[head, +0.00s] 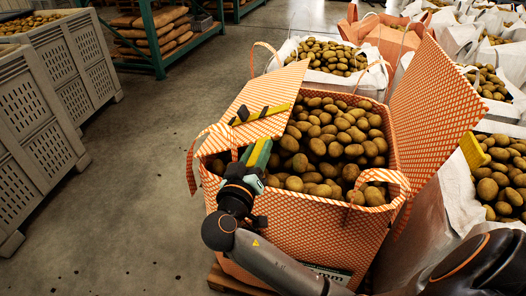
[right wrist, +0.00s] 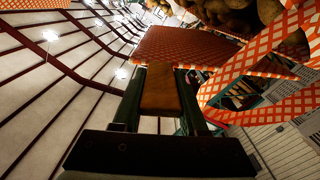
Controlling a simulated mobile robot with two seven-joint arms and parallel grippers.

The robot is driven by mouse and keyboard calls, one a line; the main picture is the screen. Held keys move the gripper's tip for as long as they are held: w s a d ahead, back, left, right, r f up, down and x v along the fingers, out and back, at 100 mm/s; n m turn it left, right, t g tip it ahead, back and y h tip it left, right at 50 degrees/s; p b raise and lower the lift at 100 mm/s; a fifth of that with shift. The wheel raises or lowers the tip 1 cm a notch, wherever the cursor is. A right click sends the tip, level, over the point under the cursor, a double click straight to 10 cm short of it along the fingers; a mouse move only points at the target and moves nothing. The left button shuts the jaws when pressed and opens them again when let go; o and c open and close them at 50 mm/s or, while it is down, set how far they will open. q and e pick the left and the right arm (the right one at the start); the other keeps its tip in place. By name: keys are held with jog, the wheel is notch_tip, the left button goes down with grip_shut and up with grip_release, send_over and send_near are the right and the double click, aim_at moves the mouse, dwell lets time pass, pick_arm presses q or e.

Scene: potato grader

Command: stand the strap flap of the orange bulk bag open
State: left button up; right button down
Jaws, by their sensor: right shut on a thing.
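The orange bulk bag (head: 300,226) is checked orange and white and full of potatoes. Its strap flap (head: 272,90), with a yellow-and-black strap (head: 260,114) across it, slants at the left side of the opening. My right gripper (head: 262,148) is at the flap's near end. In the right wrist view its jaws (right wrist: 160,75) are shut on a brownish-yellow tab (right wrist: 160,92), which meets the orange underside of a flap (right wrist: 185,47). Another flap (head: 432,88) stands up at the right, with a yellow tab (head: 474,151) on its edge. My left gripper is not in view.
Fabric loops (head: 383,180) rise from the bag's corners. White potato bags (head: 330,75) stand behind and to the right. Grey slatted crates (head: 40,130) and a green rack (head: 155,40) stand at the left. The floor (head: 150,190) left of the bag is clear.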

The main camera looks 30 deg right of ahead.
jog(key=shift+w+a+r+n+p, duration=0.2)
jog(key=shift+w+r+n+p, duration=0.15)
jog(key=shift+r, duration=0.3)
jog(key=shift+w+a+r+n+p, duration=0.25)
jog(key=shift+r+p, duration=0.2)
jog(key=shift+r, duration=0.15)
jog(key=shift+w+a+r, duration=0.1)
jog(key=shift+r, duration=0.1)
jog(key=shift+c, duration=2.2)
grip_release()
jog(key=shift+f, duration=0.1)
